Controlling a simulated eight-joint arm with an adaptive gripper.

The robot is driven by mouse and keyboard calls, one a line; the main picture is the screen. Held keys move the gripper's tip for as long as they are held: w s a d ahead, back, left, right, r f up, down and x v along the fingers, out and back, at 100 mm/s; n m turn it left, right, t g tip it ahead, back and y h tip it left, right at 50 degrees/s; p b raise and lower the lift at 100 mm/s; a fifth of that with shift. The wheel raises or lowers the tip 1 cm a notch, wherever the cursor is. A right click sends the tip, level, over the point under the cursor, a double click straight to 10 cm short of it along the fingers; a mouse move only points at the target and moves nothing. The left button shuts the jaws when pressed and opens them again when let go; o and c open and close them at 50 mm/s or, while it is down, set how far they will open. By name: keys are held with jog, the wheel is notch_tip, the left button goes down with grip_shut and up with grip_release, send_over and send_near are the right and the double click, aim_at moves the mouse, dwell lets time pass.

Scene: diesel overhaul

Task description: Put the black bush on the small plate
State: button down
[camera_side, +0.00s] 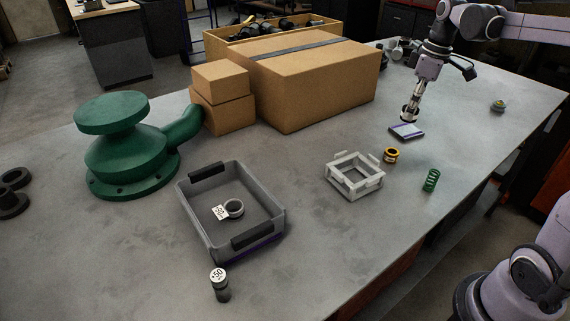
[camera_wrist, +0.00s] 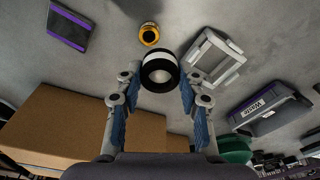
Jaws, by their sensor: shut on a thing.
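My gripper (camera_side: 410,108) points down over the right part of the table in the side view. It is shut on the black bush, a short dark ring with a pale band. The bush (camera_wrist: 159,72) shows between the fingertips in the wrist view. In the side view the fingers and the small scale blur its outline. The small plate (camera_side: 406,132), dark with purple edges, lies flat on the table just below my gripper. It also shows at the upper left of the wrist view (camera_wrist: 69,30), apart from the bush.
A yellow-and-black ring (camera_side: 391,155), a pale square frame (camera_side: 354,178) and a green spring (camera_side: 431,180) stand nearby. Cardboard boxes (camera_side: 305,85) and a green casting (camera_side: 130,160) are farther left. The table right of the plate is mostly clear.

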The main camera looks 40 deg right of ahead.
jog(key=s+d+f+m, duration=0.1)
jog(key=d+m, duration=0.1)
jog(key=d, duration=0.9)
jog(key=s+d+f+m, duration=0.1)
jog(key=d+f+m, duration=0.1)
jog(key=d, duration=0.9)
send_over(406, 129)
jog(key=shift+m+h, duration=0.3)
jog(key=f, duration=0.6)
jog(key=shift+s+f, duration=0.35)
jog(key=shift+s, duration=0.05)
jog(key=shift+w+f, duration=0.1)
jog(key=shift+f, duration=1.95)
jog(key=shift+f, duration=0.1)
jog(key=c, duration=0.8)
grip_release()
